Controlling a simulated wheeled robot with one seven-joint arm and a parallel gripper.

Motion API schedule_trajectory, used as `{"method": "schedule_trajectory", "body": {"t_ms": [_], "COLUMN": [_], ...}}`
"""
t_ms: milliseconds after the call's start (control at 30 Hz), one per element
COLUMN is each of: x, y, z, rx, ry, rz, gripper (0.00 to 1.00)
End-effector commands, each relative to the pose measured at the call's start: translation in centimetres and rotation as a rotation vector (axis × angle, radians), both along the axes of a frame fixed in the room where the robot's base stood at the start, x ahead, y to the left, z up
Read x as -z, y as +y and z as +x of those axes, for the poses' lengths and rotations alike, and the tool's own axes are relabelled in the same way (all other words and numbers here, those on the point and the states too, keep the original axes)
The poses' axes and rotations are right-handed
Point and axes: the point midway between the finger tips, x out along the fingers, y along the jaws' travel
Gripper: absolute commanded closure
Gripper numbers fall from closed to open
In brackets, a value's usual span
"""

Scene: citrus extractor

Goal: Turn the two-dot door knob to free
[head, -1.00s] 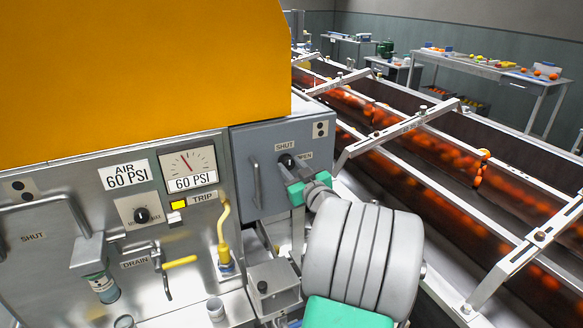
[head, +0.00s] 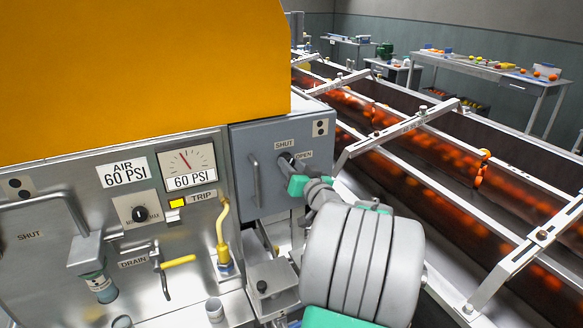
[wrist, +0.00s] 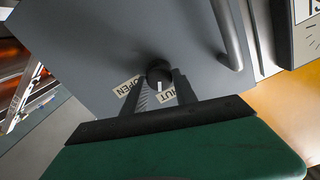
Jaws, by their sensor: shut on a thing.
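The two-dot door (head: 262,190) is a grey panel with a two-dot plate (head: 320,128) at its upper right. Its round black knob (head: 286,160) has a SHUT label above and an OPEN label to its right. In the wrist view the knob (wrist: 158,70) sits between the fingertips of my gripper (wrist: 160,78), which is shut on it. The knob's white mark points down in that view, nearer the SHUT label than the OPEN label. A finger partly covers the SHUT label. In the head view my gripper (head: 293,165) partly hides the knob. The door looks closed.
A bar handle (head: 256,183) stands out left of the knob. Left are an AIR gauge (head: 188,165), a lit yellow TRIP lamp (head: 177,203), a yellow pipe (head: 222,235) and a DRAIN valve (head: 178,262). Conveyor rails with oranges (head: 420,140) run on the right.

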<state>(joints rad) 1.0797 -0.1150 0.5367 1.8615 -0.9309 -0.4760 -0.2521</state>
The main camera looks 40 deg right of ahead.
Motion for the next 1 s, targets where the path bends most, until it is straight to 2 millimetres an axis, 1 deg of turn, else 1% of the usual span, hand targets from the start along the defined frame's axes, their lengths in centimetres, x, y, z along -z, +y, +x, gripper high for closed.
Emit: {"method": "schedule_trajectory", "body": {"t_ms": [700, 1000], "x": [-0.17, -0.1], "y": [-0.25, -0.27], "z": [-0.07, -0.08], "rx": [0.001, 0.001], "ry": [-0.192, -0.26], "rz": [0.65, 0.881], "gripper": [1.0, 1.0]}}
